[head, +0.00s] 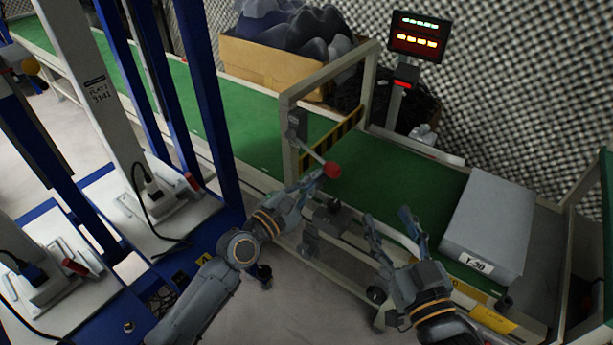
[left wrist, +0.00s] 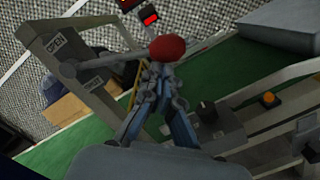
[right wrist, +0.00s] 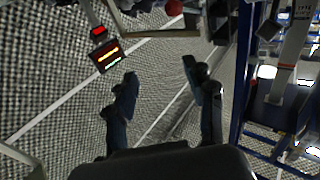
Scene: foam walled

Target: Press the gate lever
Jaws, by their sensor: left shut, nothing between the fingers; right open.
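The gate lever is a grey rod with a red ball knob (head: 332,170), mounted on the post of the gate frame (head: 290,140) over the conveyor. In the left wrist view the red knob (left wrist: 167,48) is just beyond my left fingertips, with "OPEN" lettering on the post above the rod. My left gripper (head: 315,180) is shut and empty, its tips close to the knob; I cannot tell whether they touch. A black-and-yellow striped gate bar (head: 332,143) sits under the frame. My right gripper (head: 392,222) is open and empty over the conveyor's near edge.
A lit display (head: 418,36) stands behind. A cardboard box of dark lumps (head: 265,70) is at the back. Blue racks (head: 205,110) stand at left. A control box with a black knob (left wrist: 212,125) is below the lever.

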